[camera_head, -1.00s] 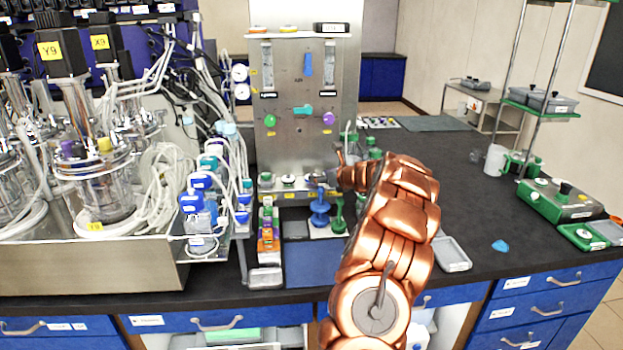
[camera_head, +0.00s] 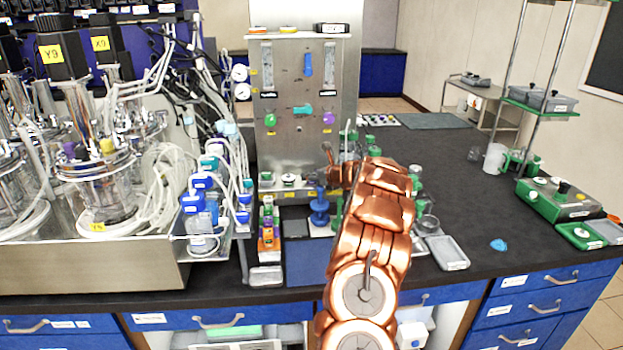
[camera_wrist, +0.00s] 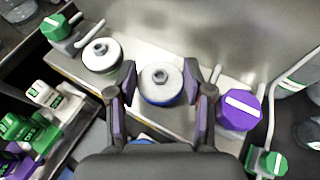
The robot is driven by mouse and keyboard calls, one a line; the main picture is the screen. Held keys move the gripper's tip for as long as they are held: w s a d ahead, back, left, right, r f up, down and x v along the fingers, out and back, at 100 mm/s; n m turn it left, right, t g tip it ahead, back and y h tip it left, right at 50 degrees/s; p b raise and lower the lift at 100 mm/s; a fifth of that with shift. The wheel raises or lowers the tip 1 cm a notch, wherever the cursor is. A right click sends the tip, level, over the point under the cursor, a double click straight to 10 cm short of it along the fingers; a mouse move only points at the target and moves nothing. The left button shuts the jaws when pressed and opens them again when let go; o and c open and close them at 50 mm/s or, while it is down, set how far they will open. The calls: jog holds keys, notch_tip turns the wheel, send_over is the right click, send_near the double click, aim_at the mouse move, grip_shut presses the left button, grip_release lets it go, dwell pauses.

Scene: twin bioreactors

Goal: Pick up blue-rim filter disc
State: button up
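The blue-rim filter disc (camera_wrist: 160,84) is a round white piece with a small grey centre hub and a blue edge. In the wrist view it sits on the light metal shelf, between my fingers. My gripper (camera_wrist: 160,80) is open, with one dark finger on each side of the disc. Narrow gaps seem to show at both sides; contact cannot be told. In the head view my copper-coloured gripper (camera_head: 334,162) is over the shelf at the steel panel's foot, and I cannot clearly make out the blue-rim disc there.
A similar white disc (camera_wrist: 101,55) stands close to the left finger. A purple knob (camera_wrist: 240,110) is close to the right finger, and green knobs (camera_wrist: 55,27) lie farther out. The steel panel (camera_head: 285,120) rises behind. A blue stand (camera_head: 319,207) is below the shelf.

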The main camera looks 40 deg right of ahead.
jog(key=shift+c, duration=1)
jog(key=shift+r, duration=0.1)
